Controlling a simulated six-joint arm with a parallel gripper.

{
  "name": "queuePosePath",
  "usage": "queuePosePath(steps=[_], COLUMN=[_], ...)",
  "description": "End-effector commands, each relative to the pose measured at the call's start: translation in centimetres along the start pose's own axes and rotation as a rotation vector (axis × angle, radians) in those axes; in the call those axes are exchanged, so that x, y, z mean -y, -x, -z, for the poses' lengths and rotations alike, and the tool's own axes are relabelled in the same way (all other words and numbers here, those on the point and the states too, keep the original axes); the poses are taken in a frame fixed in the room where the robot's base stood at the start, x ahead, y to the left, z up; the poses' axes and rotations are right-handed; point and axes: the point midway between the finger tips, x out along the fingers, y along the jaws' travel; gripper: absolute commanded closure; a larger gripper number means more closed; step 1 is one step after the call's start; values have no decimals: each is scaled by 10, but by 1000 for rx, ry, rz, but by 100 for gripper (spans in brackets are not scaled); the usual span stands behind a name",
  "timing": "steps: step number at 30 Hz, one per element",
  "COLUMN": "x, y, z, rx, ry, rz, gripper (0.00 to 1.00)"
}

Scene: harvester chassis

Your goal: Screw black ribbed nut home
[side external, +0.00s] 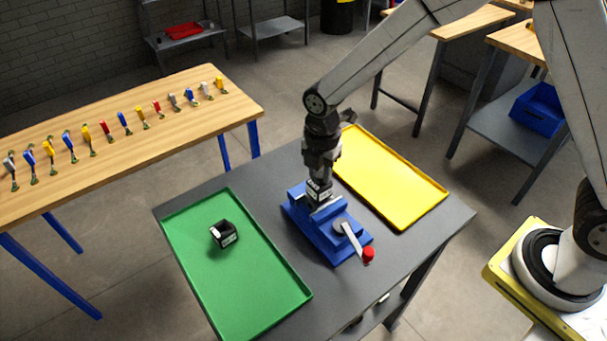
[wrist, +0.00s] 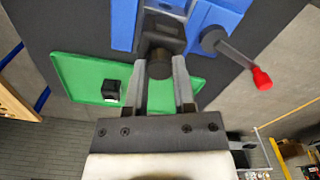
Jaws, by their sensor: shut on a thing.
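A dark nut (wrist: 159,69) sits between the two fingers of my gripper (wrist: 160,62) in the wrist view. The fingers are shut on it. Its ribs are too small to make out. Just beyond the nut, a dark block (wrist: 162,42) is held in the blue vise (wrist: 122,24). I cannot tell how far the nut is seated on it. In the side view my gripper (side external: 319,181) points down over the blue vise (side external: 295,213), and the nut is not clearly visible there.
The vise handle with a red knob (side external: 368,256) sticks out at the front. An empty yellow tray (side external: 400,205) lies on the right. A wooden bench (side external: 130,115) carries several coloured tools.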

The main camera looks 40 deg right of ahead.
Motion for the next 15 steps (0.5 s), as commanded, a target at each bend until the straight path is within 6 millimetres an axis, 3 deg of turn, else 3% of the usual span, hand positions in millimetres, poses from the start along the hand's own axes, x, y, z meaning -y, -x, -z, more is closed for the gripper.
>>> queuePosePath(steps=[15], x=[0], y=[0], z=[0], rx=[0], ry=[-329], rz=[0], gripper=[100])
